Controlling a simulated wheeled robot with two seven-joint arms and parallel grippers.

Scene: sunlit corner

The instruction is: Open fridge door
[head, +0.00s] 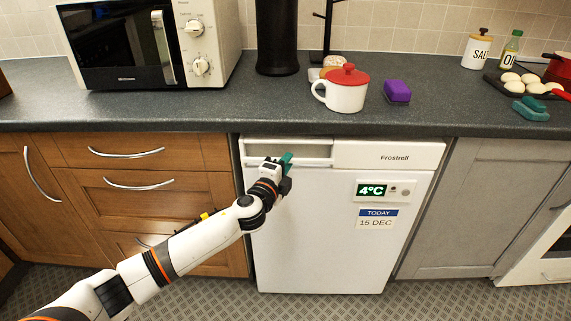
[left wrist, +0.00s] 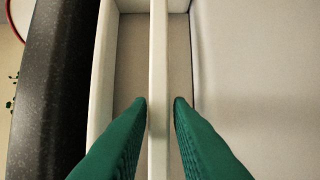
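The white fridge door (head: 320,225) stands shut under the counter in the head view. It has a 4°C display and a date label. A recess at its top left holds a pale handle bar (head: 313,162). The bar (left wrist: 158,60) runs up the middle of the left wrist view. My left gripper (head: 287,160) is at the bar, its green fingers (left wrist: 160,102) one on each side. A narrow gap shows between each fingertip and the bar, so it is open around the bar. My right gripper is not in view.
A dark counter (head: 230,112) runs above the fridge, with a microwave (head: 125,45), a red-lidded mug (head: 345,93) and a purple sponge-like block (head: 397,91). Wooden drawers (head: 130,155) stand left, a grey cabinet (head: 475,210) right. The floor (head: 330,306) before the fridge looks clear.

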